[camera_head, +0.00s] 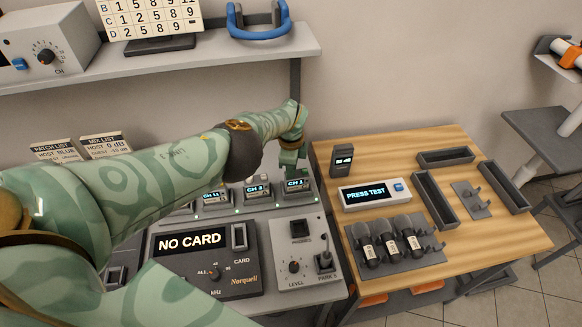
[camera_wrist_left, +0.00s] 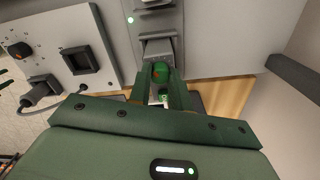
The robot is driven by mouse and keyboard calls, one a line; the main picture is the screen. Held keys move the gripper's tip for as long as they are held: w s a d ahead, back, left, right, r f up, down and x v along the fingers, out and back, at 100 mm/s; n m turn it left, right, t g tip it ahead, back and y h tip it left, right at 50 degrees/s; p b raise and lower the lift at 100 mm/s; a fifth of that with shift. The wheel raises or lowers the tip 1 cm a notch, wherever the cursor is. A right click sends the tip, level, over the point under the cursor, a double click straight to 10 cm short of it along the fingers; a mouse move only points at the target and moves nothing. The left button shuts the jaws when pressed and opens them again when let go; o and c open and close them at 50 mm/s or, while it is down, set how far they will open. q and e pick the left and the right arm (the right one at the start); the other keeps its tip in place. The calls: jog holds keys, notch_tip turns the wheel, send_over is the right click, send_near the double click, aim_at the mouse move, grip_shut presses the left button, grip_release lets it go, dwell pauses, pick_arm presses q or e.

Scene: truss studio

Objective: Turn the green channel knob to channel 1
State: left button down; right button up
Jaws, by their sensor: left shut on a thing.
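My left gripper (camera_head: 291,160) reaches down over the rightmost small receiver (camera_head: 298,197) in the row on the console. In the left wrist view its two green fingers (camera_wrist_left: 164,88) are shut on a round green knob (camera_wrist_left: 160,69), one finger on each side. The knob is hidden behind the gripper in the head view. The receiver's small lit display (camera_head: 296,185) starts with CH; its digit is too small to read surely. My right gripper is not in view.
More receivers with lit displays stand left of this one, the nearest being a neighbouring receiver (camera_head: 257,191). Below are a NO CARD panel (camera_head: 205,262) and a phones panel (camera_head: 301,250). A wooden table (camera_head: 470,238) with a PRESS TEST box (camera_head: 375,194) and microphones stands right.

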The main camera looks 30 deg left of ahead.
pick_arm(q)
jog(key=shift+d+n, duration=0.1)
jog(key=shift+n, duration=0.7)
jog(key=c, duration=1.5)
grip_release()
jog(key=shift+c, duration=0.2)
jog(key=shift+r, duration=0.1)
notch_tip(320, 180, up, 16)
jog(key=p, duration=1.4)
jog(key=shift+p, duration=0.3)
